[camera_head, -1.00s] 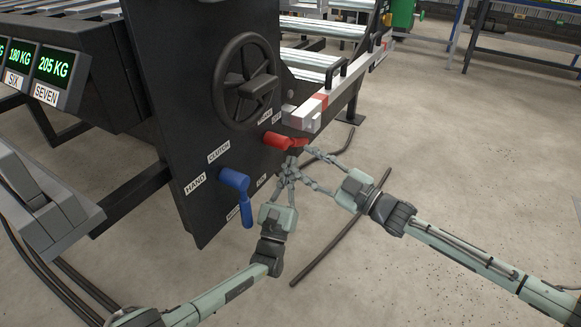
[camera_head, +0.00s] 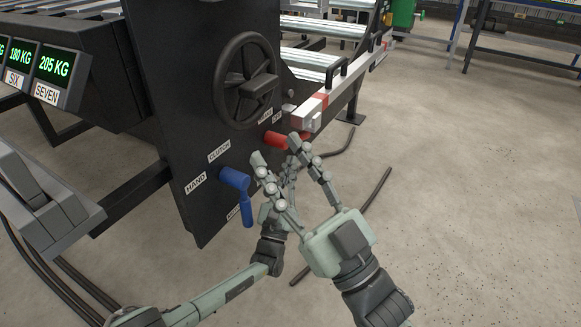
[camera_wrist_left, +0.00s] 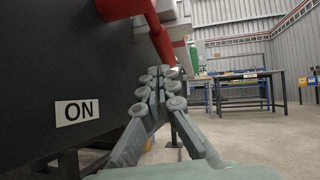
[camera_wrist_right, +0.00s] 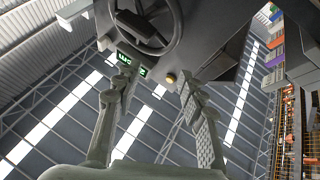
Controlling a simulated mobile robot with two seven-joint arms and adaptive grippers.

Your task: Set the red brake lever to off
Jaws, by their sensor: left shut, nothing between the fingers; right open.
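The red brake lever (camera_head: 275,139) is on the black panel below the handwheel. In the left wrist view its red handle (camera_wrist_left: 159,40) slants down to the right from its hub, above an ON label (camera_wrist_left: 76,111). My left gripper (camera_wrist_left: 160,73) is shut and empty, its fingertips just below the handle's end; I cannot tell whether they touch. In the head view it is mostly hidden behind my right gripper (camera_head: 277,149). My right gripper is open and empty, nearer the camera, its fingers pointing up toward the panel; in its wrist view (camera_wrist_right: 155,85) the spread fingers hold nothing.
A blue clutch lever (camera_head: 236,181) is left of the red one. The black handwheel (camera_head: 248,80) is above, and a metal bar with a red band (camera_head: 318,104) juts out at right. Dark cables lie on the floor. The floor at right is clear.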

